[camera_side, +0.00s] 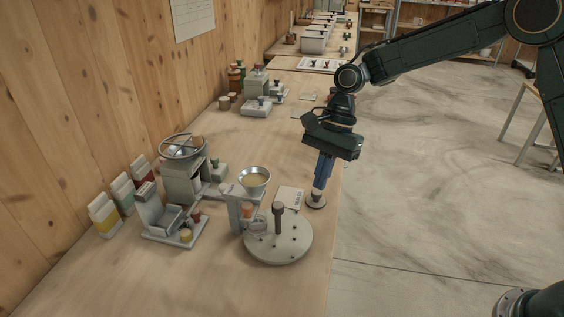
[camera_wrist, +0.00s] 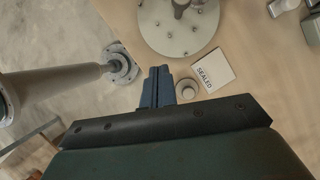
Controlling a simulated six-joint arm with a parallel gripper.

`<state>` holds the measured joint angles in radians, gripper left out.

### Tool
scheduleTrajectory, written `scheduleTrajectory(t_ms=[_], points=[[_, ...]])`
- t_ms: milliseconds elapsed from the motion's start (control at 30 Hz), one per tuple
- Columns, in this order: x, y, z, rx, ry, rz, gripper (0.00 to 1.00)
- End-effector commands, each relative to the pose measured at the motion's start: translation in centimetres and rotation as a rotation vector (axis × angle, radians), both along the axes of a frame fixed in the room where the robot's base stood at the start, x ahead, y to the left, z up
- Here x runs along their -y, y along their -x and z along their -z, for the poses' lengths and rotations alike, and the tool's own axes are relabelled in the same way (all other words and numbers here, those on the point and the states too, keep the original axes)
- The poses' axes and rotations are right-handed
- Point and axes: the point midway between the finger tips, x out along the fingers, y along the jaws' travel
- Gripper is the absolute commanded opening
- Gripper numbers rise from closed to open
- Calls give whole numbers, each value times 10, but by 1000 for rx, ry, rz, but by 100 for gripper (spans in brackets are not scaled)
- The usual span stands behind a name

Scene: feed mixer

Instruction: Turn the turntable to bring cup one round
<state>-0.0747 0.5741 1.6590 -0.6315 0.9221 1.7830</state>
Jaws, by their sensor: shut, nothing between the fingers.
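The turntable (camera_side: 290,247) is a pale round disc with small dark dots and an upright dark post (camera_side: 278,217) on it. It also shows at the top of the wrist view (camera_wrist: 165,38). A small clear shape at the disc's left edge, below the funnel stand, may be a cup; I cannot tell which cup it is. My gripper (camera_side: 320,186), with blue fingers, is shut and empty, pointing down to the right of the turntable. In the wrist view my fingers (camera_wrist: 158,72) are together, left of that knob (camera_wrist: 187,91).
A machine with a handwheel (camera_side: 182,147) stands at left. The table's right edge is close to my gripper.

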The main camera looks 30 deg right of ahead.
Motion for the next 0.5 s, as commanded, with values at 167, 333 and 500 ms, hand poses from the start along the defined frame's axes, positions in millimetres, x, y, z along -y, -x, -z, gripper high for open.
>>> scheduleTrajectory(t_ms=[167,333,500], points=[[2,-1,-5,1,1,2,0],[2,-1,-6,4,0,-4,26],[-1,0,-9,37,-4,-60,44]])
